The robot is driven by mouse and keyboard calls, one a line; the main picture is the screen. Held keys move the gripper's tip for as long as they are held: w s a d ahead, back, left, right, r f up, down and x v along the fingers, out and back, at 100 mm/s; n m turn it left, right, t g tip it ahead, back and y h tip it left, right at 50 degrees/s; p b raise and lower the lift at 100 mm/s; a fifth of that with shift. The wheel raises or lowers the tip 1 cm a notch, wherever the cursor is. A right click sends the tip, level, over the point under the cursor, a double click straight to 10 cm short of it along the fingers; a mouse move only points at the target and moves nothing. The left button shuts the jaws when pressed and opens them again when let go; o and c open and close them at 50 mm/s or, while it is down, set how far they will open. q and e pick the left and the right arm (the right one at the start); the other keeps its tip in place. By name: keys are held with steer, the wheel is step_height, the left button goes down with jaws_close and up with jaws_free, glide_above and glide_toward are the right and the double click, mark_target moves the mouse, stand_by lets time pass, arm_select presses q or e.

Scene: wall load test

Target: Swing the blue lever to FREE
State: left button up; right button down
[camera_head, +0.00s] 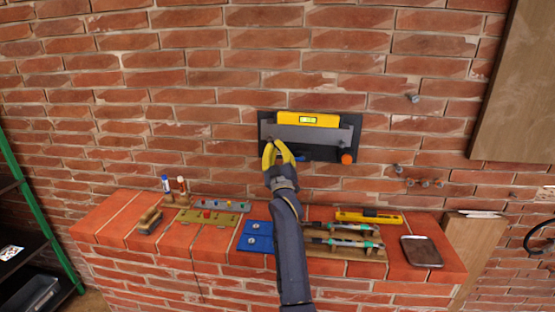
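My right gripper (273,146) has yellow fingers and is in front of the left part of a dark plate on the brick wall. Its fingertips are close together, and I cannot tell if they are shut or touch anything. A small blue part (302,159), perhaps the blue lever, shows just right of the fingers; the gripper hides the rest. The dark wall plate (352,124) carries a grey panel (325,135), a yellow level (308,119) and an orange knob (346,158). No FREE marking is readable. My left gripper is not in view.
A brick ledge (110,212) below holds brushes (150,220), a green board (208,217), blue plates (256,237), a yellow level tool (368,216), green-handled tools (345,243) and a dark tablet (421,251). Bolts (413,98) stick out at right. A wooden panel (520,85) hangs upper right.

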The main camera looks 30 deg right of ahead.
steer(key=shift+s+d+f, duration=0.1)
steer(key=shift+d+f, duration=0.2)
steer(key=shift+f, duration=0.3)
steer(key=shift+s+d+f, duration=0.1)
steer(key=shift+d+f, duration=0.2)
steer(key=shift+f, duration=0.35)
steer(key=shift+s+d+f, duration=0.1)
steer(key=shift+d+f, duration=0.2)
steer(key=shift+f, duration=0.3)
